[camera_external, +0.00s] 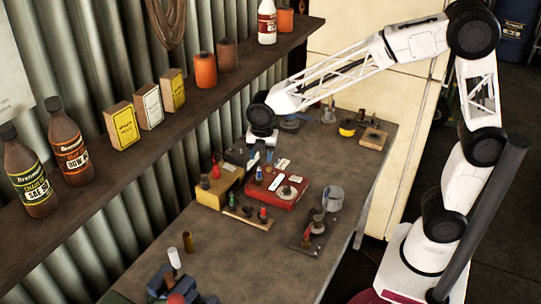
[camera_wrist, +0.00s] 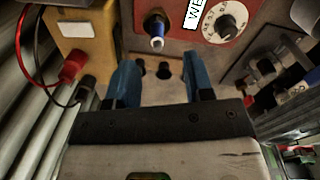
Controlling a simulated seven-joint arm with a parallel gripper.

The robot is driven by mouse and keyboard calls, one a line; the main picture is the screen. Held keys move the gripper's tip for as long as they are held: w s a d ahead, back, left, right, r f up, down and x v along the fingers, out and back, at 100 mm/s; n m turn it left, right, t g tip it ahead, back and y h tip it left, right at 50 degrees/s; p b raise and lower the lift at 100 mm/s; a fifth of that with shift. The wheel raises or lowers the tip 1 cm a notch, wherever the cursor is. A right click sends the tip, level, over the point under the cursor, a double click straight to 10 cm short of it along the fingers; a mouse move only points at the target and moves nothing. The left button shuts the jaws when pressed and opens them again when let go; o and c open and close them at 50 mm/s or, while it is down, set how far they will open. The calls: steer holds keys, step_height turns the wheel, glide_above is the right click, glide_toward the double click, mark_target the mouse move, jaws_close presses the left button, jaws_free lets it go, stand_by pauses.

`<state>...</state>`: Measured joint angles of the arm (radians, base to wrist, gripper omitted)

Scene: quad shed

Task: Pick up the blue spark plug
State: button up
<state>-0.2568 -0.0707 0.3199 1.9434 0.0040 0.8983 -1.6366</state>
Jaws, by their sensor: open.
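A small plug with a blue body, a dark top and a pale tip (camera_wrist: 157,31) shows at the top of the wrist view, against the left part of the red box. In the external view, a small blue upright piece (camera_external: 258,173) shows by the left side of the red box (camera_external: 292,201), just below my gripper (camera_external: 262,157). My gripper points down over the bench, its two blue fingers apart and empty. In the wrist view, the plug lies beyond and between the open fingertips (camera_wrist: 160,72), apart from them.
A yellow box (camera_external: 215,192) with red and black clips stands left of the red box. A wooden strip (camera_external: 262,222) with several plugs and a dark plate (camera_external: 303,242) with parts lie in front. The corrugated wall (camera_external: 225,120) and shelf (camera_external: 190,95) are left.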

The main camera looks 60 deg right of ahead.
mark_target(260, 177)
steer(key=shift+f, duration=1.15)
steer(key=shift+w+a+f, duration=0.15)
steer(key=shift+f, duration=1.15)
steer(key=shift+w+a+f, duration=0.15)
steer(key=shift+f, duration=1.15)
jaws_close()
